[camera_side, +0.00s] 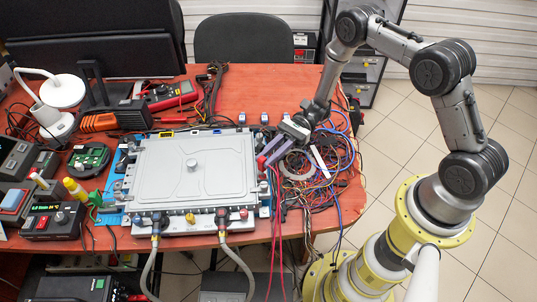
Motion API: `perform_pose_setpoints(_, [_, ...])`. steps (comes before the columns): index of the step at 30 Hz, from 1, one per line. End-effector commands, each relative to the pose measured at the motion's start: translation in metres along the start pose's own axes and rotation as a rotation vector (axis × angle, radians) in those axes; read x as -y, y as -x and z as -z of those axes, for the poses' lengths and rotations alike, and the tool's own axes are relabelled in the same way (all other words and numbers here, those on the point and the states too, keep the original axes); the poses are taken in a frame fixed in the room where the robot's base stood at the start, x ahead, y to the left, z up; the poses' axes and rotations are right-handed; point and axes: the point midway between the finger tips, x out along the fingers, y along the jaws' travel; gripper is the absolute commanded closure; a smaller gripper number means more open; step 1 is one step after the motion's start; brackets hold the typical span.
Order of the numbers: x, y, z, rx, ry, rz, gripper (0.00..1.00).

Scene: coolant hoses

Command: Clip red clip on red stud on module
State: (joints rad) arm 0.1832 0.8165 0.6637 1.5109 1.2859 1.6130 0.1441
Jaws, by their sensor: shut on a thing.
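The module (190,165) is a grey flat-lidded box lying on the red-brown table. My gripper (266,160) is at the module's right edge, pointing down and left, with its fingers shut. A small red piece shows at the fingertips, seemingly the red clip (262,167); its shape is too small to make out. A red spot, possibly the red stud (243,213), is at the module's front right corner. A connector with a red part (222,212) sits left of it on the front edge, with a grey hose hanging down. Whether clip and stud touch anything is unclear.
A tangle of coloured wires (315,165) lies right of the module, under my gripper. A second connector (155,222) with a hose is at the front left. A red multimeter (170,95) is behind. Tools and devices crowd the left side.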

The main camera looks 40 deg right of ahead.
Motion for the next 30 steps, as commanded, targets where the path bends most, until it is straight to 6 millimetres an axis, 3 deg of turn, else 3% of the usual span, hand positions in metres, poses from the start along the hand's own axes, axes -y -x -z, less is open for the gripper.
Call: perform_pose_setpoints(30, [-0.0001, -0.0001, 0.0061, 0.000, 0.000, 0.000, 1.00])
